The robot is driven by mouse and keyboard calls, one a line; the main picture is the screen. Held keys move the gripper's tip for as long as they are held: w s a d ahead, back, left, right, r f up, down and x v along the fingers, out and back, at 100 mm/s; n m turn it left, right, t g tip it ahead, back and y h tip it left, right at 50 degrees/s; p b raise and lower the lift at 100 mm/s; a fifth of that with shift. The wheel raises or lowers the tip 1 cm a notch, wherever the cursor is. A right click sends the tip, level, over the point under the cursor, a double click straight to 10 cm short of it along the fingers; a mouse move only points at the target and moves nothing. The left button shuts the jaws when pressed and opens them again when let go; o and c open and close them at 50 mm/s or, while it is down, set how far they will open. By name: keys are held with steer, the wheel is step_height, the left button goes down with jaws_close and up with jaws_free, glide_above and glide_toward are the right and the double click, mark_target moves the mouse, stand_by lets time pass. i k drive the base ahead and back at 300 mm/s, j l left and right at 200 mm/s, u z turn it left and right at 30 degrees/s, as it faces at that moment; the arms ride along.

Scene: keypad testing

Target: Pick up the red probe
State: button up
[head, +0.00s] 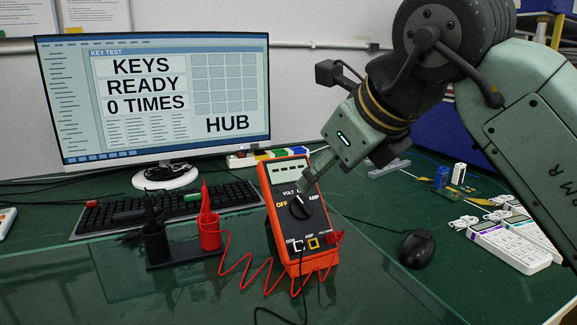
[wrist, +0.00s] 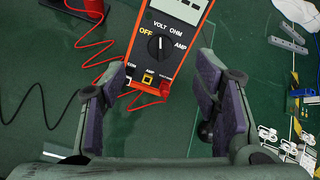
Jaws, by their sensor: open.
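The red probe (head: 206,197) stands upright in a red cup (head: 209,236) of a dark stand, left of the multimeter. A coiled red lead runs from there to the multimeter. In the wrist view a red piece of the probe or its cup (wrist: 93,8) shows at the top left edge, cut off by the frame. My gripper (head: 345,168) is up and to the right of the probe, above the multimeter area. In the wrist view my gripper (wrist: 162,75) has its two dark pads wide apart with nothing held between them.
The orange multimeter (head: 278,217) is tilted up beside the stand. A black probe (head: 153,217) stands in the black cup to the left. Behind are a keyboard (head: 125,213) and a monitor (head: 180,150). A black mouse (head: 417,249) and white keypads (head: 510,243) lie to the right.

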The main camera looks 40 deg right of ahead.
mark_target(207, 208)
steer(key=k+j, duration=0.15)
steer(key=k, duration=0.35)
steer(key=k+j, duration=0.2)
steer(key=k, duration=0.25)
